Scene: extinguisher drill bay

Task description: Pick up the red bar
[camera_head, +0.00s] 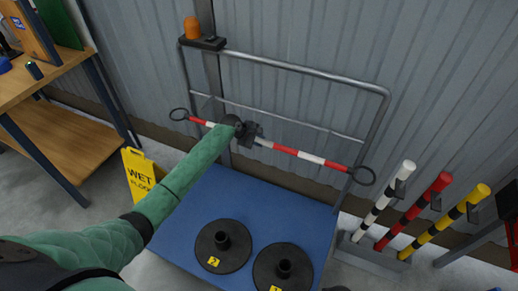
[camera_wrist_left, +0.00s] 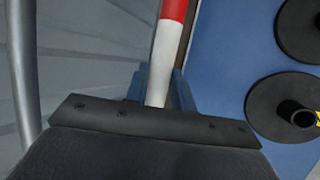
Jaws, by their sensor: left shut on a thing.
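The red-and-white striped bar (camera_head: 311,158) has a black ring at each end and slants down to the right in front of the metal rail of the blue cart. My left gripper (camera_head: 253,136) is shut on it near its middle and hides a short piece. In the left wrist view a white section and a red section of the bar (camera_wrist_left: 164,55) run up from between the blue-grey fingers (camera_wrist_left: 158,95). Whether the bar touches the rail cannot be told.
The blue cart deck (camera_head: 190,222) carries two black round bases (camera_head: 223,246) with upright sockets. A rack at right holds white, red (camera_head: 430,194) and yellow striped posts. A yellow wet-floor sign (camera_head: 138,176) and wooden shelves (camera_head: 75,137) stand left. An orange beacon (camera_head: 192,28) tops the rail.

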